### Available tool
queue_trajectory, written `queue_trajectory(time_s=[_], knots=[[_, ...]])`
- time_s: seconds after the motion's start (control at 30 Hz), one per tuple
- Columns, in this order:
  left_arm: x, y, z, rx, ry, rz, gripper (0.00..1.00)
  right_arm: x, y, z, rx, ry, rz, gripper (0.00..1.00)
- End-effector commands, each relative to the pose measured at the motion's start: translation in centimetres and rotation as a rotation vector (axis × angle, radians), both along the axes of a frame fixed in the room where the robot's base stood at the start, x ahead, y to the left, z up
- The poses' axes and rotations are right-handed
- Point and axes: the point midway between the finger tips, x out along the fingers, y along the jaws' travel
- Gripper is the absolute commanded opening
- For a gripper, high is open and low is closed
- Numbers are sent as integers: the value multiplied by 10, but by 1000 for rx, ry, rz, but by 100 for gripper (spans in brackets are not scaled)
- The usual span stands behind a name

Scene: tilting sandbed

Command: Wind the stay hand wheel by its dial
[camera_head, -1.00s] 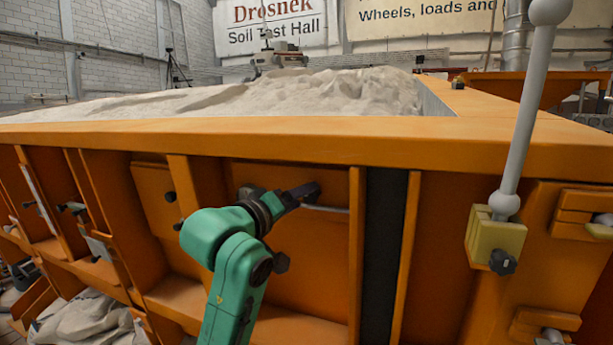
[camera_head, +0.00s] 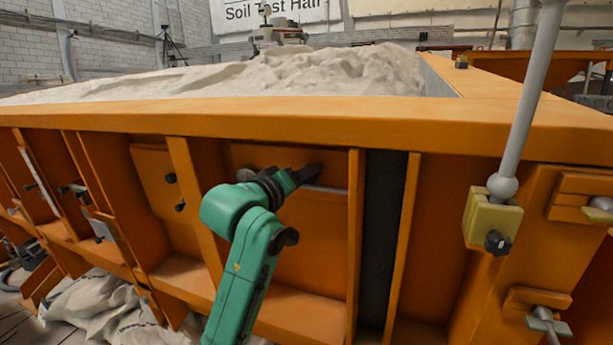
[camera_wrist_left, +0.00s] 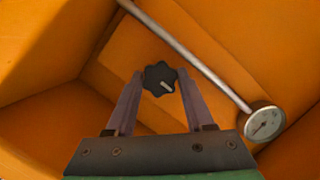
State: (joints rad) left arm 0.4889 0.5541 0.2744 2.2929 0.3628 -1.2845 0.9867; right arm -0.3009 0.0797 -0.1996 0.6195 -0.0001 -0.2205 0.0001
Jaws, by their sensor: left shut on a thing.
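The stay hand wheel, a black lobed knob with a pale mark (camera_wrist_left: 160,78), sits between my left gripper's fingertips in the left wrist view. My left gripper (camera_wrist_left: 160,82) is shut on it. The round white dial (camera_wrist_left: 263,122) is at the end of a grey stay rod (camera_wrist_left: 190,55), right of the fingers; its reading is too small to tell. In the head view my left gripper (camera_head: 306,176) reaches into an orange bay, by the rod (camera_head: 328,189); the fingers largely hide the wheel there. My right gripper is not in view.
The orange sandbed wall (camera_head: 300,110) overhangs the bay, and upright ribs (camera_head: 355,245) stand on both sides. Two black knobs (camera_head: 171,178) are on a panel to the left. A yellow block (camera_head: 492,218) with a tilted grey rod stands right. Sacks (camera_head: 100,310) lie lower left.

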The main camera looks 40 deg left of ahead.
Motion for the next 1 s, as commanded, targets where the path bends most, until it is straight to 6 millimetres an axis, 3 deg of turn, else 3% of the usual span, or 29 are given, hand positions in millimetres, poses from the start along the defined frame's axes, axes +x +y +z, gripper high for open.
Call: queue_trajectory(time_s=[0.27, 1.0], knots=[[1, -1, 1, 160, 60, 29, 0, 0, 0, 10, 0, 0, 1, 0], [1, -3, 2, 809, 285, 149, 0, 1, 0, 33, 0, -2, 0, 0]])
